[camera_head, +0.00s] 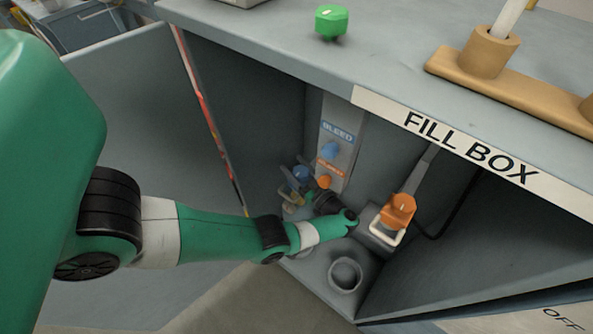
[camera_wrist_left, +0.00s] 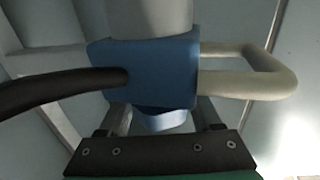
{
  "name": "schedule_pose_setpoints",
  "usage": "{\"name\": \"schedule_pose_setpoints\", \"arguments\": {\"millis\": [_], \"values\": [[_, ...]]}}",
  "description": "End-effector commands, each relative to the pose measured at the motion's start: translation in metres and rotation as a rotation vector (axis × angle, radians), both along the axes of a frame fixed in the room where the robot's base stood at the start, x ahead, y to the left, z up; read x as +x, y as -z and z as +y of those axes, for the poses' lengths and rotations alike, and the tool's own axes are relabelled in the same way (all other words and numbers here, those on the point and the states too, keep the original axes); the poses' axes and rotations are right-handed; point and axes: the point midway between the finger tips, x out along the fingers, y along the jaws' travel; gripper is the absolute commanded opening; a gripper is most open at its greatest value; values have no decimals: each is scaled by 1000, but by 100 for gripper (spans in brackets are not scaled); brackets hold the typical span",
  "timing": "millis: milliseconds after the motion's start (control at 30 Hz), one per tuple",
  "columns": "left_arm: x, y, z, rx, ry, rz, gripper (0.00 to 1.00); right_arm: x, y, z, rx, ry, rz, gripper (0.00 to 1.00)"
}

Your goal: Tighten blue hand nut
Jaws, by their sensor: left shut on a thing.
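The blue hand nut (camera_head: 302,173) is inside the box, low on the left, partly hidden by my left gripper. In the left wrist view the blue nut (camera_wrist_left: 150,75) fills the middle, with a pale cylinder above it and a pale loop handle (camera_wrist_left: 270,85) to its right. My left gripper (camera_head: 293,187) reaches in from the left. Its two fingers (camera_wrist_left: 163,115) stand on either side of the lower part of the blue nut and are shut on it. My right gripper is in neither view.
An orange nut with a pale handle (camera_head: 397,212) stands right of my left arm. A panel marked BLEED (camera_head: 343,130) carries a blue knob and an orange knob. An open cup (camera_head: 345,274) is below. The FILL BOX edge (camera_head: 450,145) overhangs; the open door (camera_head: 140,100) is left.

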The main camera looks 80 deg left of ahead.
Motion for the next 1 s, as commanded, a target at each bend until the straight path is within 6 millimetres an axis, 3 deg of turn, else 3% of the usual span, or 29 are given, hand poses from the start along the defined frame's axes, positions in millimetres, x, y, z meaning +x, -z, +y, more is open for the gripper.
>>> {"name": "schedule_pose_setpoints", "arguments": {"millis": [533,567,600,700,1000], "values": [[-1,-1,0,0,-31,0,9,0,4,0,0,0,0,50],[-1,-1,0,0,-31,0,69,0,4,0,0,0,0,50],[-1,-1,0,0,-31,0,76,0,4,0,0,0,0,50],[-1,-1,0,0,-30,0,94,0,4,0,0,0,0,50],[0,0,-1,-1,-28,0,95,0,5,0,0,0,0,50]]}}
